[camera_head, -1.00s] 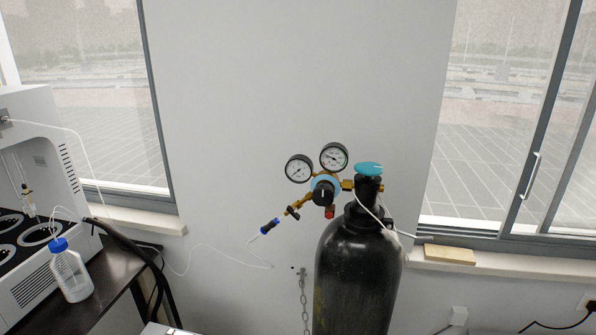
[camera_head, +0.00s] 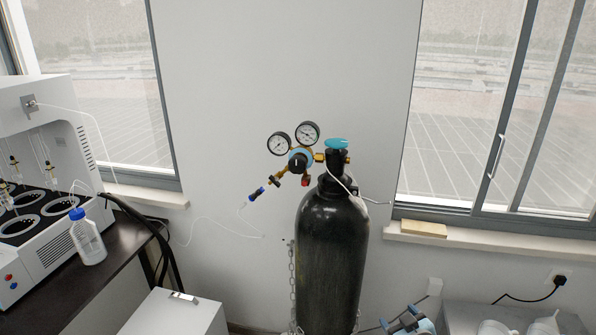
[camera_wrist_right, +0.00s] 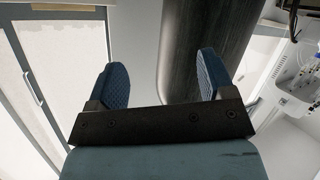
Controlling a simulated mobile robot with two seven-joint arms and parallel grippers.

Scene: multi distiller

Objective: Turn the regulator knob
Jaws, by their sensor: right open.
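The regulator (camera_head: 301,158) has a black knob (camera_head: 298,162) on its front inside a light-blue ring, with two round gauges above it. It is mounted at the top left of a black gas cylinder (camera_head: 333,250). A turquoise handwheel (camera_head: 337,143) tops the cylinder valve. My right gripper (camera_head: 408,322) shows at the bottom edge of the head view, low and to the right of the cylinder, well below the knob. In the right wrist view the gripper (camera_wrist_right: 163,78) is open and empty, with the dark cylinder body beyond its fingers. The knob is not visible there. My left gripper is out of view.
A white distiller (camera_head: 45,160) and a capped bottle (camera_head: 87,238) stand on the dark bench at left. A white cabinet (camera_head: 175,312) is at the bottom. A chain (camera_head: 291,285) hangs beside the cylinder. A wooden block (camera_head: 423,229) lies on the right sill.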

